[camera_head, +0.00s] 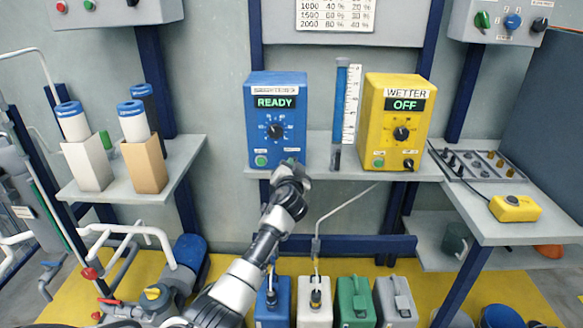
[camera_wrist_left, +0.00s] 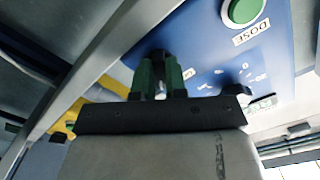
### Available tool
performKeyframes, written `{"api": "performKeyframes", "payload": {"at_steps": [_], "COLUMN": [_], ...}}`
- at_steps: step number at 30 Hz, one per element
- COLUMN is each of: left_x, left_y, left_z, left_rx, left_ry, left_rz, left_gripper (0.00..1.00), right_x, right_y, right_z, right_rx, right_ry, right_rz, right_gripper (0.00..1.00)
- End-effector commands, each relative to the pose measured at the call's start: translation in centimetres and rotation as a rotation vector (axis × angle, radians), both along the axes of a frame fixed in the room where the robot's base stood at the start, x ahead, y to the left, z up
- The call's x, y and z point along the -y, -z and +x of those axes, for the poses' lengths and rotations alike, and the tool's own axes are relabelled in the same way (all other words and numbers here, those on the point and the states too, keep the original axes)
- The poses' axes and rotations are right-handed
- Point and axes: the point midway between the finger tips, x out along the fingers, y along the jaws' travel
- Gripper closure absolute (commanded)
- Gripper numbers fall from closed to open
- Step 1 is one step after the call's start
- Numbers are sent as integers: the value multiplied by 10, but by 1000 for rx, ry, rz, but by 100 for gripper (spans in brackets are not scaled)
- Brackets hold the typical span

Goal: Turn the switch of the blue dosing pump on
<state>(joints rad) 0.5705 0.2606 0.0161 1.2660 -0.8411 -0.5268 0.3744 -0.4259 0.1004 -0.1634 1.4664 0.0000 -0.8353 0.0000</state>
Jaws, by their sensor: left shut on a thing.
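The blue dosing pump (camera_head: 259,137) stands on the wall shelf, with a green READY on its display (camera_head: 275,102). It has a black dial (camera_head: 275,131) and a green button (camera_head: 260,161), labelled DOSE in the left wrist view (camera_wrist_left: 244,10). My left gripper (camera_head: 290,167) is at the lower right of the pump's front. In the left wrist view its green-sided fingers (camera_wrist_left: 160,75) are shut on a small black part at the panel, which I take to be the switch. The fingers and arm largely hide the switch, so its position cannot be told. My right gripper is not in view.
A yellow WETTER pump (camera_head: 384,135) showing OFF stands to the right, beyond a blue measuring tube (camera_head: 338,110). Several canisters (camera_head: 354,300) stand below. A tray (camera_head: 478,165) and yellow box (camera_head: 515,208) lie right.

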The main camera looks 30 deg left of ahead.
Motion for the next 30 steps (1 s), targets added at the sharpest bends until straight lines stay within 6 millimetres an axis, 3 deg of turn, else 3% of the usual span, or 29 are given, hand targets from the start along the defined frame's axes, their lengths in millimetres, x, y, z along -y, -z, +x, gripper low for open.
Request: {"api": "performKeyframes", "payload": {"at_steps": [11, 12, 17, 26, 30], "left_x": [0, 0, 0, 1, 8], "left_y": [3, 3, 2, 1, 1], "left_z": [0, 0, 0, -1, -12], "left_rx": [-9, -9, -7, -4, -3], "left_ry": [-1, -1, -1, 0, 2], "left_rz": [6, 6, 5, 4, 3], "left_gripper": [100, 86, 62, 62, 62], "right_x": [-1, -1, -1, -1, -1], "right_y": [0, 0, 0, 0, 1], "right_z": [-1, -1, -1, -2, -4], "right_rx": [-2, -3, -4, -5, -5], "right_ry": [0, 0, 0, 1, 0], "right_rz": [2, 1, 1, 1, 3], "right_gripper": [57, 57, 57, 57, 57]}}
